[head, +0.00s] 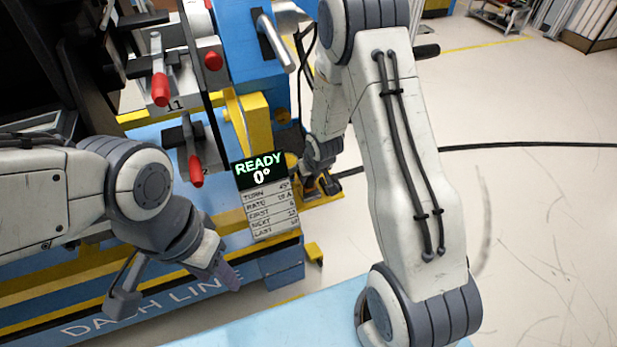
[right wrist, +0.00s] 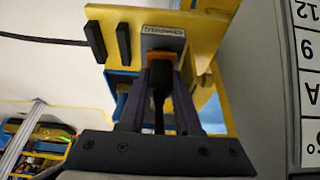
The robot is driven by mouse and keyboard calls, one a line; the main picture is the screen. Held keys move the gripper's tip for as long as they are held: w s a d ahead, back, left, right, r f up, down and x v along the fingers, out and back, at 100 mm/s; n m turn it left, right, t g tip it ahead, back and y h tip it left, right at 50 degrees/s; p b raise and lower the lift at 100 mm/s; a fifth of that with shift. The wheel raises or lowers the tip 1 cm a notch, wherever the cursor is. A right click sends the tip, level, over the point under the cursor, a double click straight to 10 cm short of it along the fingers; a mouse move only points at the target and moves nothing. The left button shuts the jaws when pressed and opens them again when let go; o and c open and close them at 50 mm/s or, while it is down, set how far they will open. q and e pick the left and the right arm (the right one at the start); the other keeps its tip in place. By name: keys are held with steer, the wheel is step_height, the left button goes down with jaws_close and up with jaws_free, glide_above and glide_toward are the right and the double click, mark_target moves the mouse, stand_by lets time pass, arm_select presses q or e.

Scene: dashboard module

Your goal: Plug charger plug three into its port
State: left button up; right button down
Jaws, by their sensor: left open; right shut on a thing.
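In the right wrist view my right gripper (right wrist: 162,92) is shut on a black charger plug (right wrist: 158,94) with a dark cord-like body. An orange piece (right wrist: 160,62) shows at the fingertips. The fingertips are at the grey port block (right wrist: 163,40), which bears a small label, on a yellow panel (right wrist: 195,30). I cannot tell whether the plug touches the port or sits in it. In the head view my right gripper (head: 325,184) is small and partly hidden, low beside the yellow and blue station. My left gripper (head: 173,288) is open and empty in front of the blue bench.
Two black upright pieces (right wrist: 110,42) stand on the yellow panel beside the port. A sign reading READY 0° (head: 260,172) hangs left of my right gripper. Red-handled clamps (head: 160,88) stand behind my left arm. The floor at right is mostly clear, with a black cable (head: 530,146).

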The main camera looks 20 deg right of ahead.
steer(key=shift+f+b, duration=0.4)
steer(key=shift+f, duration=0.15)
steer(key=c, duration=0.5)
jaws_free()
steer(key=shift+r, duration=0.1)
steer(key=p+v, duration=0.4)
steer(key=v, duration=0.6)
steer(key=shift+r, duration=0.15)
